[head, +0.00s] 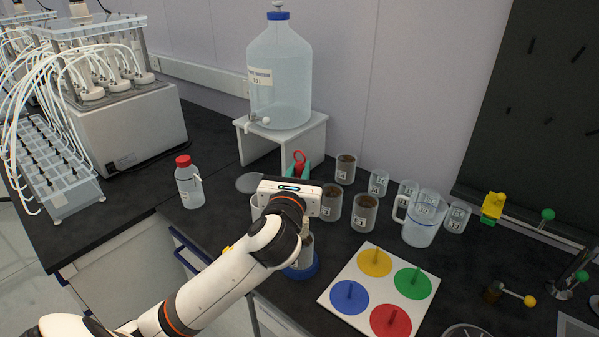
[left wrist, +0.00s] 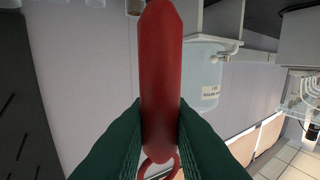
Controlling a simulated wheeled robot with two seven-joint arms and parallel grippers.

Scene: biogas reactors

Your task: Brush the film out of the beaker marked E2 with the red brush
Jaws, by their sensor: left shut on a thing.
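My left gripper (head: 301,173) is shut on the red brush (head: 299,158). The brush's loop sticks up above the fingers in the head view. In the left wrist view its red handle (left wrist: 160,60) runs between the dark green fingers. Below my wrist, a brownish beaker (head: 305,252) stands in a blue round holder (head: 302,272), partly hidden by my arm. The brush's lower end seems to reach down at this beaker; I cannot tell how deep. Its marking is hidden. Other brown-filmed beakers stand behind, one apparently marked E1 (head: 363,214). My right gripper is not in view.
A white board (head: 340,317) with four coloured discs lies at the front. A jug (head: 418,233) and several clear beakers (head: 379,184) stand at the back right. A large bottle (head: 278,75) on a white stand (head: 312,130) and a red-capped bottle (head: 188,187) stand left.

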